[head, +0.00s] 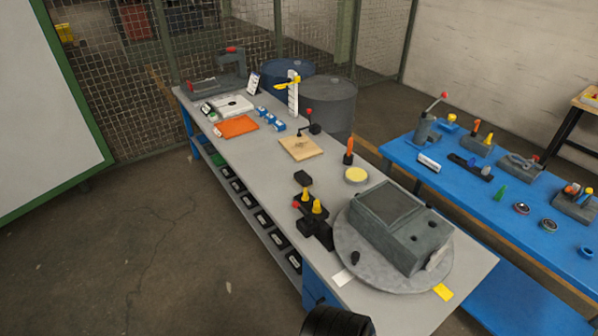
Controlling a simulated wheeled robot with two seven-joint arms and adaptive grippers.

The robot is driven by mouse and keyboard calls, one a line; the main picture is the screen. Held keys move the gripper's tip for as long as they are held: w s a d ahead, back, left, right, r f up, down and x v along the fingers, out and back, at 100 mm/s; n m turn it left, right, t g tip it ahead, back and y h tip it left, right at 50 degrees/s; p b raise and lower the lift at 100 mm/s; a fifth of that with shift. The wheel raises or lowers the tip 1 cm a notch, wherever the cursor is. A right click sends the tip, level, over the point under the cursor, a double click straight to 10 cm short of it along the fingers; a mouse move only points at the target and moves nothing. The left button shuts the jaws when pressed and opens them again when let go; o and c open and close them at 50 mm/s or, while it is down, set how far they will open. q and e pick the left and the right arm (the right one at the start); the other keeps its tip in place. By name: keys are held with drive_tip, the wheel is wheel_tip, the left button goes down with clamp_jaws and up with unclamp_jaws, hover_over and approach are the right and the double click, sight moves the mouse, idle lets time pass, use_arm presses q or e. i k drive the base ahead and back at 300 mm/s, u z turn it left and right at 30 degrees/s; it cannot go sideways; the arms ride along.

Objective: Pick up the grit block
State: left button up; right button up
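Neither of my grippers can be made out in the head view. A black ribbed rounded part (338,321) shows at the bottom edge and looks like part of my own arm.
A grey box-shaped machine (400,228) on a round plate fills the bench's near end. Black holders with yellow-topped parts (312,212) stand beside it. A blue table (460,188) stands right.

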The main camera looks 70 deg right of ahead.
sight(301, 178)
drive_tip(key=z, duration=1.2)
drive_tip(key=i, duration=2.65)
drive_tip(key=z, duration=1.45)
drive_tip(key=i, duration=0.25)
drive_tip(key=z, duration=1.25)
